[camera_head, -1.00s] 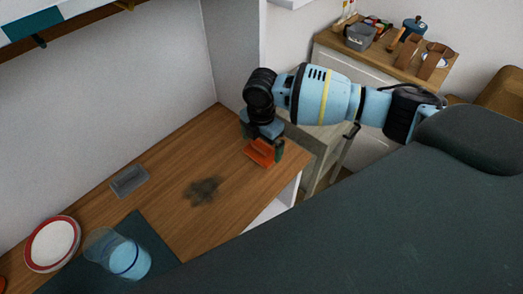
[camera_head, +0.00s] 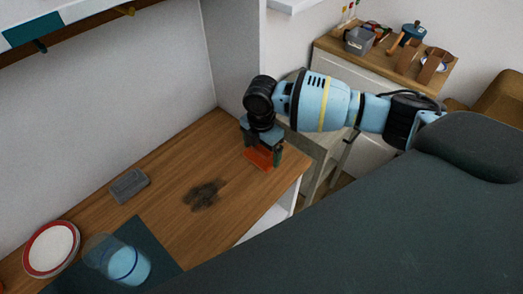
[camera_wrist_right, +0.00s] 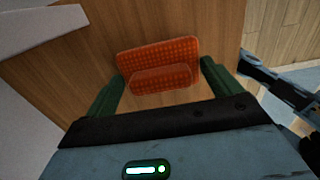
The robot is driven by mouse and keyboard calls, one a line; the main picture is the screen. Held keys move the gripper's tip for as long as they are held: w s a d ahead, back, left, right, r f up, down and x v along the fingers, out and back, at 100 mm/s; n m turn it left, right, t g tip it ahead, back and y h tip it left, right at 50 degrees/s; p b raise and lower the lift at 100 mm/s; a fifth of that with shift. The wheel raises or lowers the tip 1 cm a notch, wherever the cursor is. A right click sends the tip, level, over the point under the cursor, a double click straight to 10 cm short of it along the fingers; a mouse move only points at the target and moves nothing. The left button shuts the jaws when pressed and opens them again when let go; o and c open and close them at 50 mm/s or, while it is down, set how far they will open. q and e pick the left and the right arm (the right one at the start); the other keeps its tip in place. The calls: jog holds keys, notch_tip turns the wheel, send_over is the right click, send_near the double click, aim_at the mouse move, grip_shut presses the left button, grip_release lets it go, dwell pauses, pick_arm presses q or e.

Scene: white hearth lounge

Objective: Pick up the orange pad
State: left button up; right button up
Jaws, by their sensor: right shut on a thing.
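The orange pad (camera_head: 259,158) is at the right end of the wooden counter, under my right gripper (camera_head: 263,154). In the right wrist view the orange pad (camera_wrist_right: 158,66) has a textured face and a raised bar along its near side. The two green fingers of my right gripper (camera_wrist_right: 160,84) stand at the left and right ends of this bar, shut on the pad. I cannot tell whether the pad touches the counter or hangs just above it. My left gripper is not in view.
The wooden counter (camera_head: 165,178) carries a dark smudge (camera_head: 204,195), a grey block (camera_head: 129,186), a red-rimmed plate (camera_head: 51,248) and a blue cup (camera_head: 128,265) on a dark mat. A wall panel stands close behind my right gripper. The counter's edge lies just right of the pad.

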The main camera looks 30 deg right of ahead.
aim_at(262, 148)
jog(key=shift+r, duration=0.45)
notch_tip(262, 148, up, 2)
jog(key=shift+r, duration=0.2)
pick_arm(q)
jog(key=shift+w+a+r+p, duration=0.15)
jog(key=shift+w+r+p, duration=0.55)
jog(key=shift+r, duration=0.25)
pick_arm(e)
jog(key=s+a+r, duration=0.1)
jog(key=s+a, duration=0.1)
jog(key=s, duration=1.3)
jog(key=shift+s+a, duration=0.15)
jog(key=shift+s, duration=0.25)
jog(key=shift+r, duration=0.1)
